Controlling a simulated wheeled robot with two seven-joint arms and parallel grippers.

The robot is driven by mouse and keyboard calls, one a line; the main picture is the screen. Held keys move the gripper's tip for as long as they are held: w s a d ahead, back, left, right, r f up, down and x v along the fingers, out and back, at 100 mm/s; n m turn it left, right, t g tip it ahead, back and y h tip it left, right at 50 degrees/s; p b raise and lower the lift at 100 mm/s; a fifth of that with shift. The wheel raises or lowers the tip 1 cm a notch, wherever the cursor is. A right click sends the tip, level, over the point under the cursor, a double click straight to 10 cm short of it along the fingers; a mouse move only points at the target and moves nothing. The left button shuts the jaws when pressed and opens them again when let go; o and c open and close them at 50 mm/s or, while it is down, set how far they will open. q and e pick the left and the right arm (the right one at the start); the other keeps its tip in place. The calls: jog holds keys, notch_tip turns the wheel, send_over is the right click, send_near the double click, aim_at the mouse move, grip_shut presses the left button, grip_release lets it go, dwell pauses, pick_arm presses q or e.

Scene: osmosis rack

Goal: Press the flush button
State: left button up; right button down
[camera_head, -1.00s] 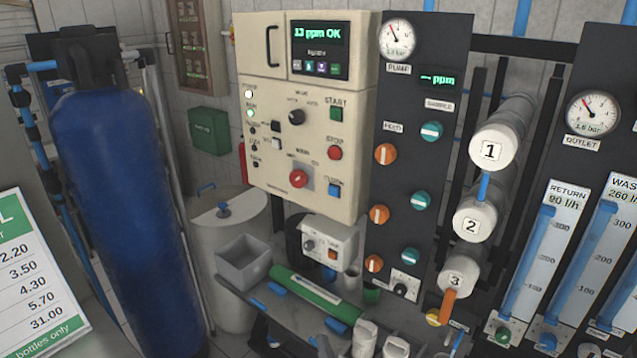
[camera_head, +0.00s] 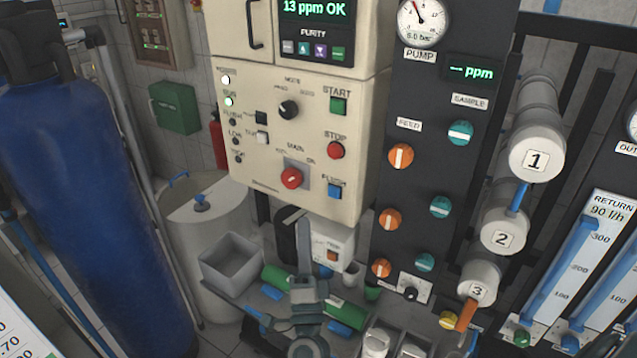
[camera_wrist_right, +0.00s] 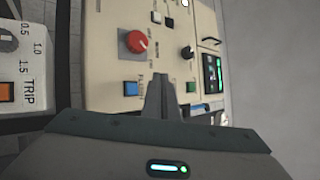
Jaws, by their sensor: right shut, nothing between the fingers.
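The flush button is the blue square button (camera_head: 335,190) at the lower right of the cream control panel (camera_head: 225,170), below the red stop button (camera_head: 335,150). It also shows in the right wrist view (camera_wrist_right: 131,88), left of my fingers. My right gripper (camera_head: 297,217) comes up from the bottom of the head view, below the panel and lower left of the blue button. Its fingers are shut with nothing between them; they also show in the right wrist view (camera_wrist_right: 160,78). They look apart from the button. My left gripper is out of view.
A red main switch (camera_head: 291,178) is left of the blue button. A small box with an orange switch (camera_head: 332,256) hangs below the panel. A grey bin (camera_head: 231,265) stands left of my arm. Orange and teal knobs (camera_head: 400,156) line the dark panel at right.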

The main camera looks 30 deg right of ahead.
jog(key=shift+r, duration=0.3)
jog(key=shift+s, duration=0.15)
jog(key=shift+w+d, duration=0.15)
jog(key=shift+w, duration=0.05)
send_near(329, 187)
jog(key=shift+w+d+r+b, duration=0.1)
jog(key=shift+w+r+b, duration=0.1)
jog(key=shift+w+r, duration=0.6)
jog(key=shift+w+d+r+b, duration=0.2)
jog(key=shift+w+r, duration=0.45)
jog(key=shift+w, duration=0.4)
jog(key=shift+w+d, duration=0.45)
jog(key=shift+d, duration=0.25)
dwell(1.8)
jog(key=shift+s+a, duration=0.5)
jog(key=shift+a, duration=0.25)
